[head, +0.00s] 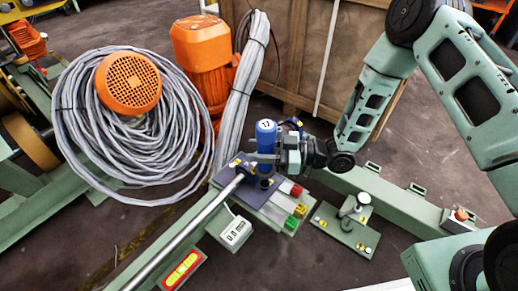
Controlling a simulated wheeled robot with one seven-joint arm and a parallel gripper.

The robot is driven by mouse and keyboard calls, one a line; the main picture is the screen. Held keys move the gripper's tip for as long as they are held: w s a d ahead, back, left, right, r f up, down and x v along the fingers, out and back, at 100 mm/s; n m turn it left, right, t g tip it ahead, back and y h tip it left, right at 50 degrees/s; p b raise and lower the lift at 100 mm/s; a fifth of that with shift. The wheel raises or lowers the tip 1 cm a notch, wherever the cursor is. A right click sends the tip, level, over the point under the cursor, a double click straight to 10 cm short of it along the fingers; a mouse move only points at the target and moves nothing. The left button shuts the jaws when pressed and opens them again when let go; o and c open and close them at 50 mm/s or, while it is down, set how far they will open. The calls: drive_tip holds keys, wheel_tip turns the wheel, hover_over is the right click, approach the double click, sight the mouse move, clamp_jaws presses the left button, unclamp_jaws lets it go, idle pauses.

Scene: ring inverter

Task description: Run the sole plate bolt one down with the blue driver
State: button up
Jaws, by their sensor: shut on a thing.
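The blue driver (266,132), marked 17 on its top, stands about upright over the dark sole plate (226,180). My gripper (264,158) is shut on the driver, reaching it from the right. The driver's lower end is down close to the plate; I cannot tell whether it sits on a bolt. Brass-coloured spots, perhaps bolt heads, show near the plate's left edge. The gripper and driver hide part of the plate. Which bolt is number one cannot be read.
A steel shaft (190,236) runs to the plate from lower left. A gauge reading 0.0 mm (236,232), a red-and-yellow level (182,269) and coloured blocks (297,190) are nearby. A small stand (346,229) is right. Coiled cable (85,150) and an orange motor (201,45) lie behind.

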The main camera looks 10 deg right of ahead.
sight(259, 140)
drive_tip(key=shift+f+b, duration=0.3)
drive_tip(key=shift+f, duration=0.4)
idle(1.9)
drive_tip(key=shift+r+p, duration=2.15)
drive_tip(key=shift+r, duration=0.5)
